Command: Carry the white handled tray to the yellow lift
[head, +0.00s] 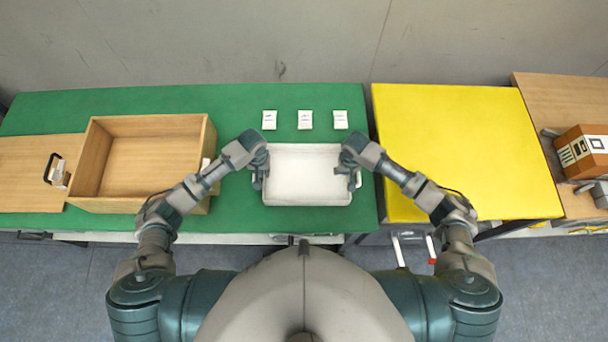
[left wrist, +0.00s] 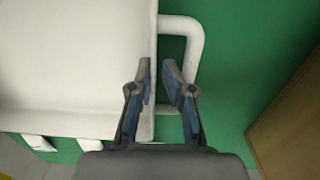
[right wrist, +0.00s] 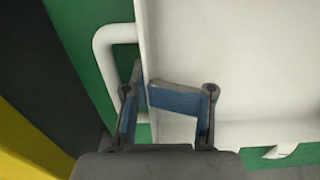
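The white handled tray (head: 306,176) lies flat and empty on the green table between my arms. My left gripper (head: 260,172) is at its left end. In the left wrist view my left gripper (left wrist: 158,72) has its fingers apart, one on each side of the tray's side wall, with the handle (left wrist: 195,45) beside them. My right gripper (head: 354,172) is at the right end. In the right wrist view my right gripper (right wrist: 145,82) has its fingers close against both sides of the wall, next to the other handle (right wrist: 103,60). The yellow lift (head: 455,145) is right of the green table.
A wooden box (head: 150,165) stands left of the tray. Several small white packets (head: 305,119) lie behind the tray. A brown box (head: 585,152) sits on a wooden surface at the far right. The yellow lift's top is clear.

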